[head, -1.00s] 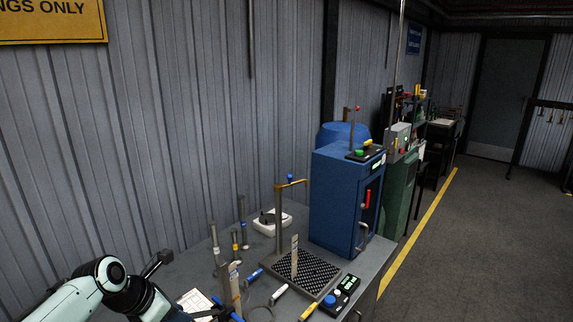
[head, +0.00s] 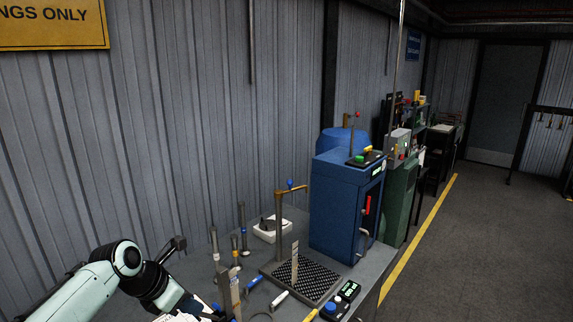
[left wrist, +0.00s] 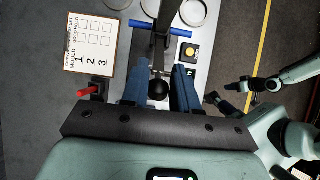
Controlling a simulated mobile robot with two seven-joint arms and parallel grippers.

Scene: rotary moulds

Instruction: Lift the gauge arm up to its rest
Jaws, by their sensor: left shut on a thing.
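My left gripper (head: 208,312) is low at the bottom edge of the head view, partly cut off by the frame. In the left wrist view its two blue fingers (left wrist: 160,72) are shut on the dark gauge arm (left wrist: 160,45). A black ball knob (left wrist: 158,90) sits between the fingers, and a blue crossbar (left wrist: 160,29) lies beyond them. I cannot make out the gauge arm's rest or its distance from the arm. My right gripper (left wrist: 226,98) shows small at the right of the left wrist view; its jaw opening is unclear.
A perforated plate (head: 318,283) with a post stands on the bench, beside a blue cabinet (head: 345,190). A button box (head: 341,301) is in front. Several upright rods (head: 242,228) stand near the wall. A score sheet (left wrist: 92,47) lies left of the gripper in the wrist view.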

